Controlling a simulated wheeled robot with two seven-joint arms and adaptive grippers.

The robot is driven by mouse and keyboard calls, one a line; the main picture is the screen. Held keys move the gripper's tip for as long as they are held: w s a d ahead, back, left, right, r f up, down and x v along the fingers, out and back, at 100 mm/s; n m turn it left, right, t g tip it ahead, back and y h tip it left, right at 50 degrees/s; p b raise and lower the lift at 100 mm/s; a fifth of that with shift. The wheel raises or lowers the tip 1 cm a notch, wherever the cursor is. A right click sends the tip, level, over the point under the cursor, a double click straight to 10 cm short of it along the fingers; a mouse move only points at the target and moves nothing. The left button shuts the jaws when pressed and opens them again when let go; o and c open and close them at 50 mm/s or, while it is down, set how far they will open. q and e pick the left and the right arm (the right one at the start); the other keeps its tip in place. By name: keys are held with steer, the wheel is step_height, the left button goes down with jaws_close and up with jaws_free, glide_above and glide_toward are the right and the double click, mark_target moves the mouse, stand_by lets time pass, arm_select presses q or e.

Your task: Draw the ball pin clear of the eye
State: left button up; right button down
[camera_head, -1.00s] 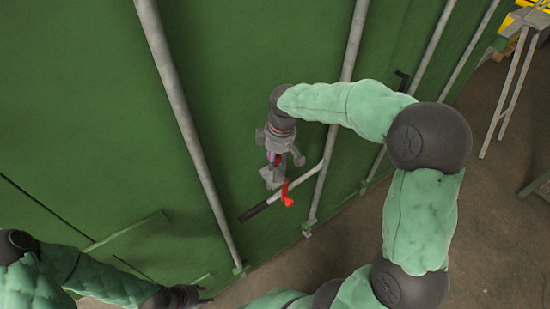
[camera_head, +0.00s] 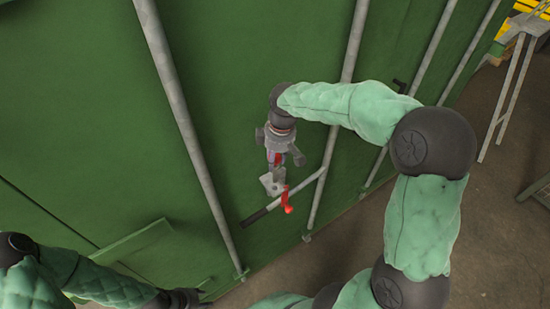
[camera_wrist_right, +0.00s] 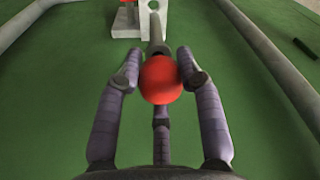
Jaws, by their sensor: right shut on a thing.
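The ball pin shows in the right wrist view as a red ball (camera_wrist_right: 161,80) with a grey shank pointing away from me. My right gripper (camera_wrist_right: 160,76) has its fingers closed around the ball. The eye (camera_wrist_right: 153,5) is a round hole in a pale plate at the top edge. The hole looks empty, and the shank's far end overlaps the plate below it; the exact gap cannot be told. In the head view my right gripper (camera_head: 279,160) is just above the plate (camera_head: 271,184). My left gripper (camera_head: 187,298) is low at the left, its fingers unclear.
A locking bar (camera_head: 349,50) runs down the green wall, with a black-gripped handle (camera_head: 254,216) and a red catch (camera_head: 287,203) close below the plate. Another bar (camera_head: 176,100) stands to the left. A metal stand (camera_head: 502,98) is at far right.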

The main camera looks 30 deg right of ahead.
steer(key=shift+r+p, duration=0.65)
steer(key=shift+r, duration=0.5)
